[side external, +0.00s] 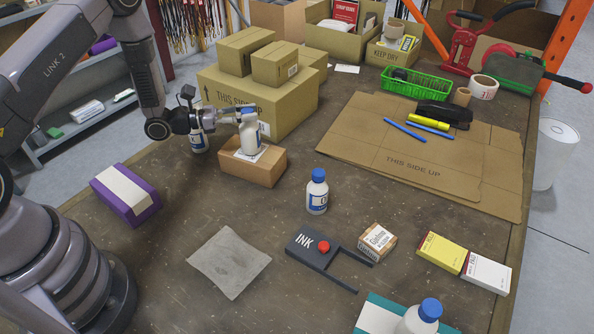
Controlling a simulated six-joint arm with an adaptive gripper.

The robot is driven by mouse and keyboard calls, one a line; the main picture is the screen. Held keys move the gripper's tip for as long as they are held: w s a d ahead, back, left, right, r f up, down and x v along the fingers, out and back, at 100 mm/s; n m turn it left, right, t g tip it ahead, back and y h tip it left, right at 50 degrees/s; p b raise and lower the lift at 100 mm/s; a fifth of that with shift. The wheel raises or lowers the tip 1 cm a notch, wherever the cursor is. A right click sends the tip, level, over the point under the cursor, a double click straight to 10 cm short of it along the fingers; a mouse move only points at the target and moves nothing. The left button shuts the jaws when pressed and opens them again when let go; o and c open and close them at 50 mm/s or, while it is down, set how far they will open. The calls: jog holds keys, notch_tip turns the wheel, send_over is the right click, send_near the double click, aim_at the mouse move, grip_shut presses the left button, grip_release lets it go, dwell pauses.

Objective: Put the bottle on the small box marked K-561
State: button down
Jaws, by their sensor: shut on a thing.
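A white bottle with a blue and white label (251,139) is upright in my gripper (245,116), which is shut on it near its top. The bottle is over the top of a small brown cardboard box (266,174). Its base is at or very near the box top; I cannot tell whether it touches. A white label shows on the box top beside the bottle, but no K-561 marking is readable. My gripper comes in from the left and hides part of the bottle's upper end.
A purple box (127,196) lies left, a grey cloth (229,262) in front.

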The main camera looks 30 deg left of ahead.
jog(key=shift+f, duration=0.15)
jog(key=c, duration=0.8)
grip_release()
jog(key=shift+c, duration=0.2)
